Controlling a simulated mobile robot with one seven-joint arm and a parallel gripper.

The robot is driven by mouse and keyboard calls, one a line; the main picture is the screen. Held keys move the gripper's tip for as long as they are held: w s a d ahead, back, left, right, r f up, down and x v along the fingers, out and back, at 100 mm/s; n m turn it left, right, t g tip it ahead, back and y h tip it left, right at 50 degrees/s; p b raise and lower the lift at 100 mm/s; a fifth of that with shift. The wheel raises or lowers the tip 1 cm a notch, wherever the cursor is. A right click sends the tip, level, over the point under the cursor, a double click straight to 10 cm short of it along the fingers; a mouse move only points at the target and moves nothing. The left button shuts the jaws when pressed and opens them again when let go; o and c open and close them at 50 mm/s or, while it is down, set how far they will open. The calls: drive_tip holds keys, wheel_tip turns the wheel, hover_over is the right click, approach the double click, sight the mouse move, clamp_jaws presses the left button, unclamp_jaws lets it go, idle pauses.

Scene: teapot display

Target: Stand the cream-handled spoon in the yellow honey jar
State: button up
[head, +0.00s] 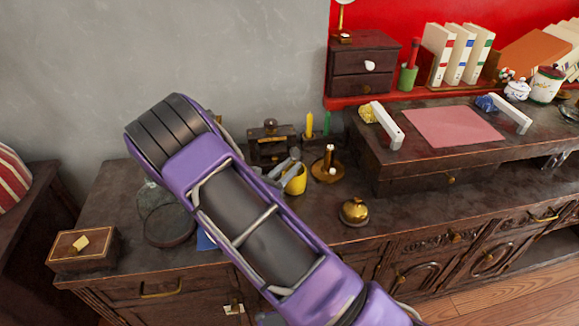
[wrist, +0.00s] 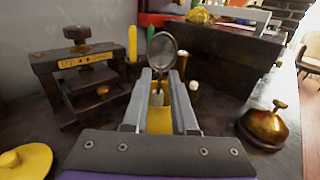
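The yellow honey jar (head: 296,180) stands on the dark sideboard, partly hidden by my gripper (head: 288,166). Its yellow wall (wrist: 158,121) also shows between my fingers in the wrist view. The spoon (wrist: 162,48) shows its round metal bowl at the top, above the fingertips. Its pale handle runs down between the fingers toward the jar, and its lower end is hard to see. My gripper (wrist: 163,78) appears open, with the fingers apart on either side of the handle. I cannot tell how deep the handle sits.
A brass bell (head: 354,212) stands right of the jar. A yellow hat-shaped piece (wrist: 26,161) lies at lower left in the wrist view. A raised desk unit (head: 440,150) stands to the right.

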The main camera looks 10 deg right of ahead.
drive_tip(key=shift+o, duration=0.8)
drive_tip(key=p+v, duration=0.1)
drive_tip(key=v, duration=1.6)
drive_tip(key=shift+s+a, duration=0.15)
drive_tip(key=shift+s, duration=0.05)
